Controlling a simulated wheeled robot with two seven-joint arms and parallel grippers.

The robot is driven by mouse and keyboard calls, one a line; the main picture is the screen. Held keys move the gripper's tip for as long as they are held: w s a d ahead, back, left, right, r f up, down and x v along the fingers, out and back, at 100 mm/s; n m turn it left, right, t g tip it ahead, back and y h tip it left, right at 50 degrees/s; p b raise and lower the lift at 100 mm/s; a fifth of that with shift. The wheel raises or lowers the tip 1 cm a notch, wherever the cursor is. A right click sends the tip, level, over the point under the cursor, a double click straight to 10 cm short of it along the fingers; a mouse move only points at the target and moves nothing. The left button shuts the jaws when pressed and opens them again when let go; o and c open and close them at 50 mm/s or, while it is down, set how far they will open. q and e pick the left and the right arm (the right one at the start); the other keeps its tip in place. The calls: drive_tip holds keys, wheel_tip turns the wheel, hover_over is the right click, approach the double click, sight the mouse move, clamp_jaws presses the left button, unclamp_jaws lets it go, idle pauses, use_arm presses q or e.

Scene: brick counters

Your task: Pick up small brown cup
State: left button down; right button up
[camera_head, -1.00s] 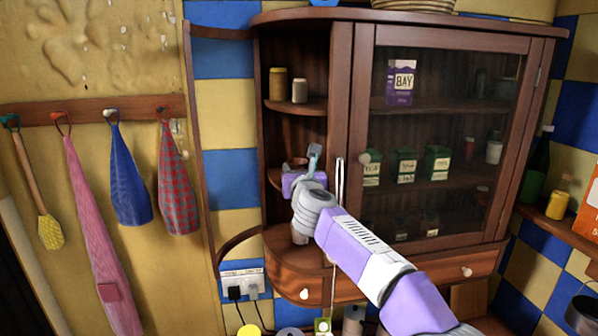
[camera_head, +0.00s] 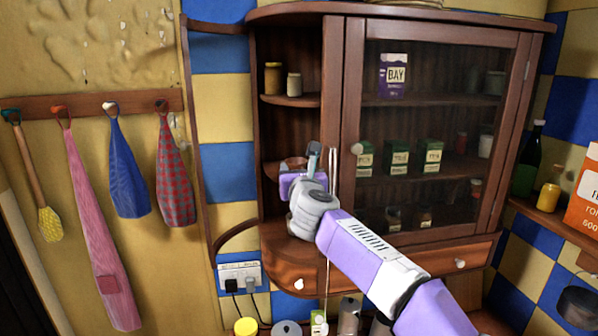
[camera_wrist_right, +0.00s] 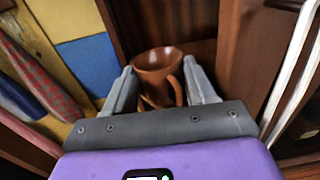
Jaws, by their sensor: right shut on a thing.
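The small brown cup (camera_wrist_right: 155,60) is in the right wrist view, its handle turned toward the right finger. In the head view only part of the cup (camera_head: 293,164) shows, at the middle shelf of the cabinet's open left section. My right gripper (camera_wrist_right: 158,72) is shut on the cup, with one grey finger on each side. In the head view my right gripper (camera_head: 303,164) hides much of the cup. I cannot tell if the cup touches the shelf. My left gripper is not in view.
The wooden cabinet (camera_head: 336,110) has a glass door on its right and a post beside my gripper. Two jars (camera_head: 273,78) stand on the shelf above. Cloths (camera_head: 127,180) hang on the left wall. A socket with plugs (camera_head: 240,275) is below left.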

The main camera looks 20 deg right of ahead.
drive_tip(key=shift+w, duration=0.1)
drive_tip(key=o, duration=1.2)
drive_tip(key=shift+c, duration=0.2)
drive_tip(key=b+v, duration=0.2)
drive_tip(key=v, duration=0.5)
drive_tip(key=shift+s+a, duration=0.2)
drive_tip(key=shift+s, duration=0.05)
